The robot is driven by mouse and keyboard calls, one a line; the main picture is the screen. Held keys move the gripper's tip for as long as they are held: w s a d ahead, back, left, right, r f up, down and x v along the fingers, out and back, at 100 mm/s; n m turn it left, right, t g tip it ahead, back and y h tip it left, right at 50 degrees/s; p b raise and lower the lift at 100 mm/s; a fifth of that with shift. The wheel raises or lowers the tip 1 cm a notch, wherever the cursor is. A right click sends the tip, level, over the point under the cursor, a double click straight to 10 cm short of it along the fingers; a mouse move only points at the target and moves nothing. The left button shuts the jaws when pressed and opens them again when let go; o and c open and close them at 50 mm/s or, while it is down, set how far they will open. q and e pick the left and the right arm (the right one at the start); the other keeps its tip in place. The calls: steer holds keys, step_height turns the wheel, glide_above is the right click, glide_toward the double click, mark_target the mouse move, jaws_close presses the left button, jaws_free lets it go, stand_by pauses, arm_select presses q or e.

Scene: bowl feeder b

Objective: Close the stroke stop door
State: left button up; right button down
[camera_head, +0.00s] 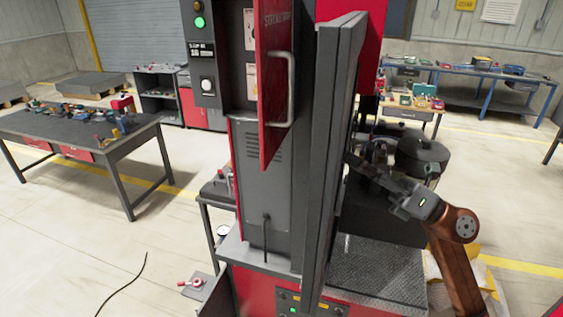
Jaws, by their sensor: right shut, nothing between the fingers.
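The red stroke stop door (268,85) hangs on the upper front of the grey machine cabinet, with its lettering at the top partly readable. It stands open, swung out from the cabinet, and a grey interior shows to its left. A pale grey loop handle (291,90) is on its face. My right gripper (352,160) is at right of centre, beyond the tall dark grey panel (335,130), well below and to the right of the door. It is shut and empty, apart from the door and handle. My left gripper is out of view.
The tall grey panel stands between my right gripper and the red door. A control box (204,50) with a green light is left of the door. A dark round pot (420,155) stands behind my right arm. A workbench (80,125) is at left, with open floor around it.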

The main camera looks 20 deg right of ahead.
steer(key=s+a+r+n+g+h, duration=0.2)
steer(key=s+a+n+g, duration=0.25)
steer(key=n, duration=0.25)
steer(key=h+p, duration=0.1)
steer(key=p, duration=0.3)
glide_toward(266, 161)
steer(key=shift+t, duration=0.25)
steer(key=x, duration=0.5)
steer(key=shift+a+r, duration=0.1)
steer(key=shift+a, duration=0.25)
steer(key=shift+w+a, duration=0.4)
steer(key=shift+a, duration=0.1)
steer(key=shift+p, duration=0.3)
